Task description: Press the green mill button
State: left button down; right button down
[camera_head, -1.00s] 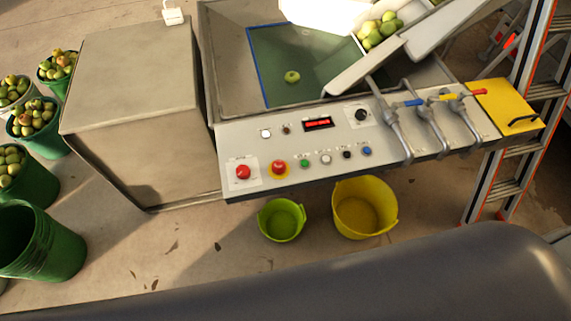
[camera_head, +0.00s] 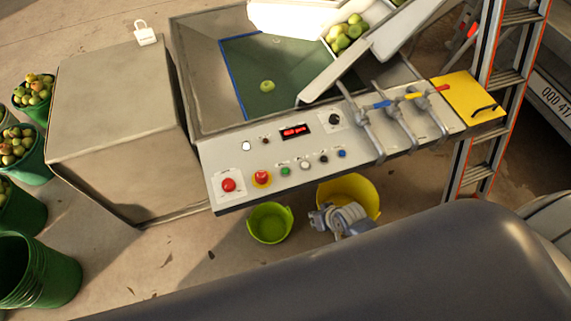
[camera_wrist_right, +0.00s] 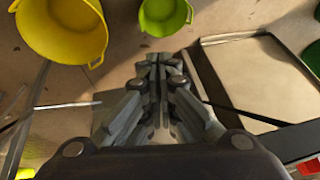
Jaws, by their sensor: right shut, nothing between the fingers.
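The green button (camera_head: 285,171) is on the sloped grey control panel (camera_head: 222,153) in the head view. It sits between a red mushroom button on a yellow disc (camera_head: 261,177) and a white button (camera_head: 304,165). My right gripper (camera_head: 318,215) is low in front of the panel, below and right of the green button and apart from it, over the yellow bucket. In the right wrist view its fingers (camera_wrist_right: 158,62) are together with nothing between them, pointing toward the floor and buckets. The panel is not clearly visible there. My left gripper is not in view.
A red button (camera_head: 228,185), black and blue buttons are also on the panel. Valve levers (camera_head: 398,115) stand at its right. A lime bucket (camera_head: 270,223) and yellow bucket (camera_head: 349,187) stand on the floor below. A ladder (camera_head: 490,100) is at the right.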

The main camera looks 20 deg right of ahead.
jog(key=w+a+r+y+p, duration=0.1)
jog(key=w+a+r, duration=0.25)
jog(key=r, duration=0.65)
notch_tip(320, 180, up, 13)
jog(key=m+t+y+p, duration=0.1)
jog(key=t+y+p, duration=0.2)
send_over(288, 169)
jog(key=shift+r, duration=0.4)
jog(key=shift+f, duration=0.1)
notch_tip(288, 169, down, 6)
jog(key=b, duration=0.7)
jog(key=shift+f+b, duration=0.25)
jog(key=shift+b, duration=0.05)
notch_tip(288, 169, down, 2)
jog(key=shift+f+b, duration=0.1)
jog(key=shift+b, duration=0.55)
jog(key=shift+f, duration=0.1)
jog(key=shift+f, duration=0.3)
